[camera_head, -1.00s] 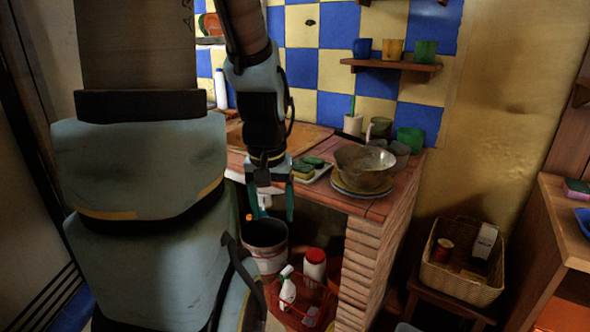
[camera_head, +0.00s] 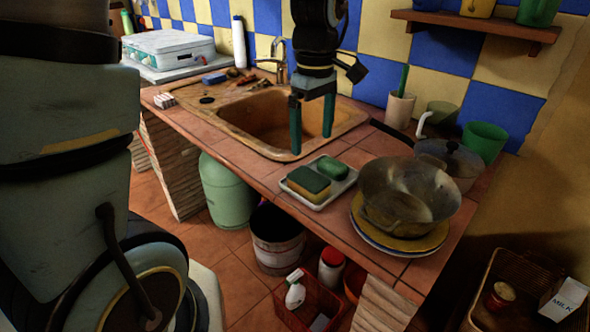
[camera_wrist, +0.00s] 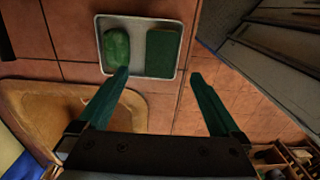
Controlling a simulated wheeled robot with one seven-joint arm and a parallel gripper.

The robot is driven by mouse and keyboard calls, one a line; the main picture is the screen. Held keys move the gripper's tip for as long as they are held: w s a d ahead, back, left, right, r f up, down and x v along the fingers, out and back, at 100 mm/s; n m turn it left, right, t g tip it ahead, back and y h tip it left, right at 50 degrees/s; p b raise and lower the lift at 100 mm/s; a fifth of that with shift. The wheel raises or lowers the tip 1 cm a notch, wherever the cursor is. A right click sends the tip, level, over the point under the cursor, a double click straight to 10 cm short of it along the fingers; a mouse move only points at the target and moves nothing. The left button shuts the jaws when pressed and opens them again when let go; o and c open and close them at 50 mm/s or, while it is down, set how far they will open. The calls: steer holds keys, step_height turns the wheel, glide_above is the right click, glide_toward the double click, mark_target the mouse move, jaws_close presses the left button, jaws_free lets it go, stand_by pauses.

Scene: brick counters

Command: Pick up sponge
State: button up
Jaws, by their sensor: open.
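A yellow sponge with a green top (camera_head: 309,184) lies on a small white tray (camera_head: 316,206) at the counter's front edge, beside a rounded green piece (camera_head: 332,168). In the wrist view the sponge (camera_wrist: 162,54) is a dark green rectangle on the right of the tray, and the rounded piece (camera_wrist: 116,47) is on the left. My gripper (camera_head: 312,144) is open and empty, fingers pointing down, above the counter near the sink and the tray. In the wrist view my gripper (camera_wrist: 160,73) has its fingertips apart, just short of the tray's near edge.
The sink (camera_head: 265,115) is behind and left of the tray. A metal bowl (camera_head: 408,192) on plates, a lidded pot (camera_head: 450,165) and a green cup (camera_head: 485,142) stand to the right. A shelf (camera_head: 475,30) hangs above. Bare tiles lie left of the tray.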

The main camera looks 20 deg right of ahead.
mark_target(310, 178)
step_height(310, 178, down, 10)
steer(key=shift+a+f+p, duration=0.1)
steer(key=shift+f+p, duration=0.05)
steer(key=shift+p, duration=0.85)
steer(key=shift+c, duration=0.4)
steer(key=c, duration=1.2)
